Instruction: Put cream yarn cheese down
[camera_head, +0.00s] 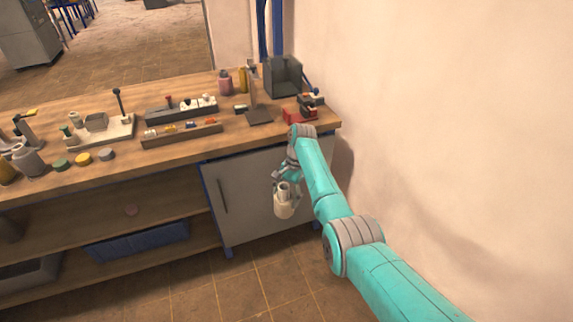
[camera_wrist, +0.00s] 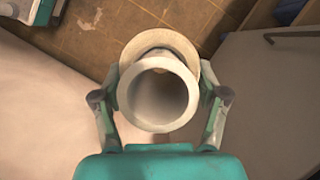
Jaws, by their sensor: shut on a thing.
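My gripper (camera_head: 287,178) is shut on a cream yarn cheese (camera_head: 284,204). It holds the cheese in the air in front of the workbench's grey cabinet door, below the benchtop's level. In the wrist view my gripper (camera_wrist: 160,100) has one finger on each side of the cheese. There the cheese (camera_wrist: 158,122) shows as a pale hollow tube end with a wider round body beyond it. Nothing touches the cheese but my fingers.
The wooden workbench (camera_head: 182,160) holds several tools, trays, bottles and a dark box (camera_head: 283,76). A red-based device (camera_head: 300,114) stands near its right end. A wall (camera_head: 450,120) rises close on the right. Tiled floor (camera_head: 255,285) lies below, and a blue bin (camera_head: 137,242) sits on the shelf.

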